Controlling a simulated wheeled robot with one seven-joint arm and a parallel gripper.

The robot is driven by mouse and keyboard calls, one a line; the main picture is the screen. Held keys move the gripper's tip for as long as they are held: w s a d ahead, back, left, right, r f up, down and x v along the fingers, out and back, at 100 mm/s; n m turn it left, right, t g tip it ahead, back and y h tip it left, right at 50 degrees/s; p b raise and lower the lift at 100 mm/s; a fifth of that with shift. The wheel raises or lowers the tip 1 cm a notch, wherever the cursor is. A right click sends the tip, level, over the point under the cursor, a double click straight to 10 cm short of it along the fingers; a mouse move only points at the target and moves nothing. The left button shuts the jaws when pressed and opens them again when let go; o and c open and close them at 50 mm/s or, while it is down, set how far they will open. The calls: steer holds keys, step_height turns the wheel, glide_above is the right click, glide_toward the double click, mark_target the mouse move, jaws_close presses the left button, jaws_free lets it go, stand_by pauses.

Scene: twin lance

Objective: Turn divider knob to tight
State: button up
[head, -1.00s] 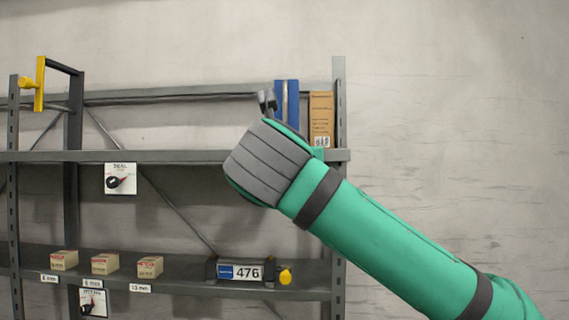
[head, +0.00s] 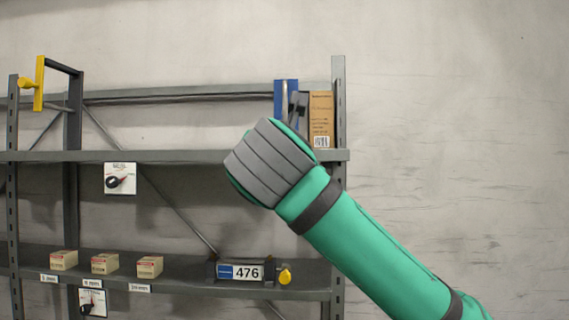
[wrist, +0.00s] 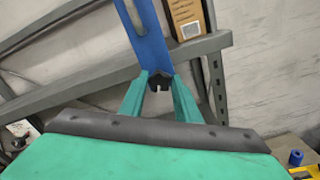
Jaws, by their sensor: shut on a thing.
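The blue divider (head: 280,90) stands upright on the upper shelf at the right end, partly hidden by my arm. It also shows in the wrist view (wrist: 150,45), tilted in the picture. A dark knob (wrist: 160,79) sits at its lower end. My gripper (wrist: 160,87) is shut on this knob, with a green finger on each side. In the head view my wrist hides the fingers and the knob. No tight mark can be read.
A brown box (head: 321,112) stands right of the divider, by the shelf post (head: 338,110). The upper shelf edge (head: 190,156) runs below. White dial plates (head: 120,178), small boxes (head: 105,262) and a 476 unit with a yellow knob (head: 285,276) are lower down.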

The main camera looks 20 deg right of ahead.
steer(key=shift+w+a+f+m, duration=0.1)
steer(key=shift+f+m, duration=0.05)
steer(key=shift+m, duration=4.85)
steer(key=shift+s+d+f+m, duration=0.1)
steer(key=shift+f+m, duration=0.05)
steer(key=shift+m, duration=4.85)
steer(key=shift+w+a+f+m, duration=0.1)
steer(key=shift+f+m, duration=0.05)
steer(key=shift+m, duration=4.85)
steer(key=o, duration=1)
steer(key=shift+o, duration=0.2)
